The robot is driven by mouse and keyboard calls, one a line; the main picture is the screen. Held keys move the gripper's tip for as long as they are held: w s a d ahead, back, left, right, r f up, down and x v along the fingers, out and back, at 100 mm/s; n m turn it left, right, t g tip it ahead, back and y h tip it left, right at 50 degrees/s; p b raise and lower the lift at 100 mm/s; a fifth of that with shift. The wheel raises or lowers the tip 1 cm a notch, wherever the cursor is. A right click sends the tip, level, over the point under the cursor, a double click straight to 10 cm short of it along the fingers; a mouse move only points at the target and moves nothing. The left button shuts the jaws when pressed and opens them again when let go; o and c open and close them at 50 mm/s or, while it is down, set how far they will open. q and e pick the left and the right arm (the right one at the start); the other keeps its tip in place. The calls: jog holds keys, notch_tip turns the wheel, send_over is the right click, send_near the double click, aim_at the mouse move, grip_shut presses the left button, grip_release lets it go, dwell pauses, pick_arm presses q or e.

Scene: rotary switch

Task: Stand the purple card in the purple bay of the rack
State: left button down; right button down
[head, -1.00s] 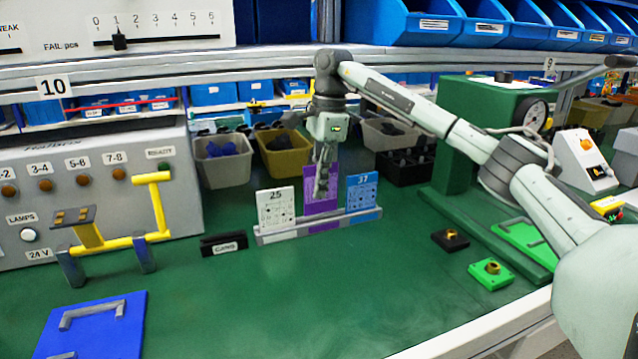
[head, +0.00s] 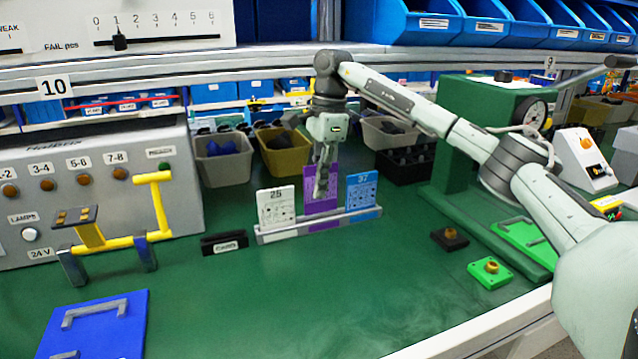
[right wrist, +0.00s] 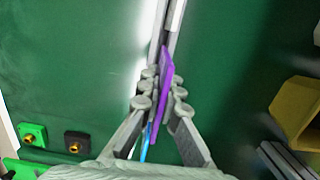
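The low rack (head: 268,238) is light grey and stands on the green bench. It holds a white card marked 25 (head: 276,206) at the left and a blue card marked 37 (head: 361,190) at the right. The purple card (head: 309,186) is upright in the middle, its lower edge at the rack's purple-marked bay (head: 323,226). I cannot tell whether it is fully seated. My right gripper (head: 322,190) points down at this card. In the right wrist view its fingers (right wrist: 163,80) are close on both faces of the purple card (right wrist: 164,85). My left gripper is not in view.
A small black label block (head: 224,243) lies left of the rack. Bins (head: 284,155) stand behind it. The bench in front of the rack is clear.

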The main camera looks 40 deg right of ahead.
jog(key=shift+f+b, duration=0.6)
jog(key=shift+f, duration=1.2)
jog(key=c, duration=1.6)
grip_release()
jog(key=shift+c, duration=0.2)
jog(key=r, duration=0.4)
jog(key=d+r, duration=0.1)
jog(key=r, duration=0.7)
jog(key=shift+s+d, duration=0.15)
jog(key=shift+d, duration=0.05)
notch_tip(320, 180, up, 4)
jog(key=shift+f+p, duration=0.15)
jog(key=shift+p, duration=1.05)
jog(key=shift+r+b, duration=0.3)
jog(key=shift+r, duration=0.05)
notch_tip(320, 180, up, 5)
send_over(317, 213)
jog(key=d, duration=0.2)
jog(key=shift+s+f, duration=0.1)
jog(key=shift+f, duration=0.1)
